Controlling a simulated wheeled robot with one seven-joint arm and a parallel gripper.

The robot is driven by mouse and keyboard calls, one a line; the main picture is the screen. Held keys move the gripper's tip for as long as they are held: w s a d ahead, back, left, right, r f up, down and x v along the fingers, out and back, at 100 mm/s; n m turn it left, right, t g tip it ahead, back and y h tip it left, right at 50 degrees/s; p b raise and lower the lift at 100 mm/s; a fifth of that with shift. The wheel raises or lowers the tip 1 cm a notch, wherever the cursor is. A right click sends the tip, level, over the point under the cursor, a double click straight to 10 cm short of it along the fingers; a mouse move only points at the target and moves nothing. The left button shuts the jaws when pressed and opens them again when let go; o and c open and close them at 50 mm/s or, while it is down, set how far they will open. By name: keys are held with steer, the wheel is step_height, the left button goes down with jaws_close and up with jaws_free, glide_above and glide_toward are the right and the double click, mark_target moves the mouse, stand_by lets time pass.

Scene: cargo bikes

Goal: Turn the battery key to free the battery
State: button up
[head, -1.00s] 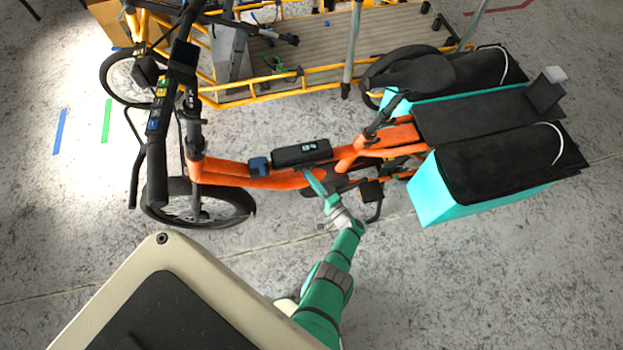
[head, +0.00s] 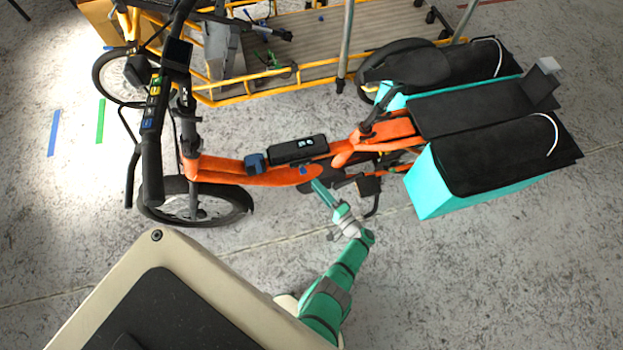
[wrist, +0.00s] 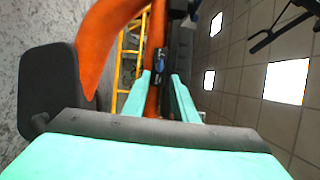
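The orange cargo bike (head: 225,170) stands across the head view with a black battery (head: 298,150) on its frame. A small blue piece, seemingly the battery key (head: 303,171), shows on the orange frame just below the battery. In the wrist view the blue key (wrist: 159,62) sits ahead of the fingers, roughly between their lines. Its exact turn angle is too small to tell. My gripper (head: 317,185) is just below the frame, its tips a little short of the key. In the wrist view my gripper (wrist: 162,78) has its two green fingers apart with nothing between them.
A black pedal (wrist: 48,85) is close on the left in the wrist view. A blue part (head: 255,163) sits on the frame left of the battery. Turquoise cargo bags (head: 425,190) are at right, and a yellow cargo bike (head: 330,72) stands behind. The floor in front is clear.

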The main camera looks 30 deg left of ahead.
steer(key=shift+v, duration=1.9)
